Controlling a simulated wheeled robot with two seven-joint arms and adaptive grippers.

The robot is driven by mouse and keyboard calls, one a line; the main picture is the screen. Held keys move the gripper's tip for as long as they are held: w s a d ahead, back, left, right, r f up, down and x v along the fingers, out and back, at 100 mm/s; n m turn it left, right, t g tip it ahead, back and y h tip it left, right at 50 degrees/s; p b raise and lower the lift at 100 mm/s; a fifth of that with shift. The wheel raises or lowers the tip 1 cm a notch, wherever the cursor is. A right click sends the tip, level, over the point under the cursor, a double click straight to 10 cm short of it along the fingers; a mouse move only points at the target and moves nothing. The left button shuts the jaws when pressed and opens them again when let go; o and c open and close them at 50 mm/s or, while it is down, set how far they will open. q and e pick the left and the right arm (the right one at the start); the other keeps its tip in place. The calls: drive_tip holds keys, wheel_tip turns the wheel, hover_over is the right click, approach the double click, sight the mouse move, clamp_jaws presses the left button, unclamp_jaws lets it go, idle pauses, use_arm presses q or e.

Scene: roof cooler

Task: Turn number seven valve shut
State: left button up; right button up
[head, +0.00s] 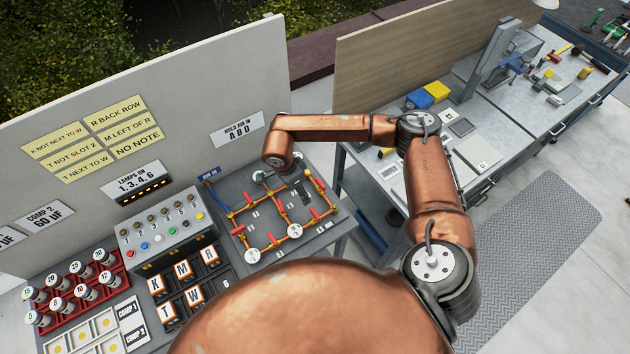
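The valve panel (330,219) is a dark board on the bench with orange pipes, several red valve handles (249,198) and white round tags (252,255). Small white number labels sit beside the valves, too small to read, so I cannot tell which valve is number seven. Some red handles lie along their pipe and others across it. My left gripper is not in view.
A grey switch box (165,232) and a dark tray of letter tiles (193,296) stand left of the panel. A red rack of capacitors (75,290) is farther left. A white backboard (150,120) rises behind. A second workbench (480,150) stands right.

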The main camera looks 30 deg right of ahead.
sight(320, 183)
drive_tip(key=w+d+r+h, duration=0.2)
drive_tip(key=d, duration=0.5)
drive_tip(key=shift+a+p+x, duration=0.2)
drive_tip(key=shift+p+x, duration=0.6)
drive_tip(key=shift+x, duration=2.75)
drive_tip(key=shift+f, duration=0.1)
drive_tip(key=shift+c, duration=0.6)
drive_tip(key=c, duration=1)
drive_tip(key=shift+c, duration=0.2)
drive_tip(key=shift+w, duration=0.1)
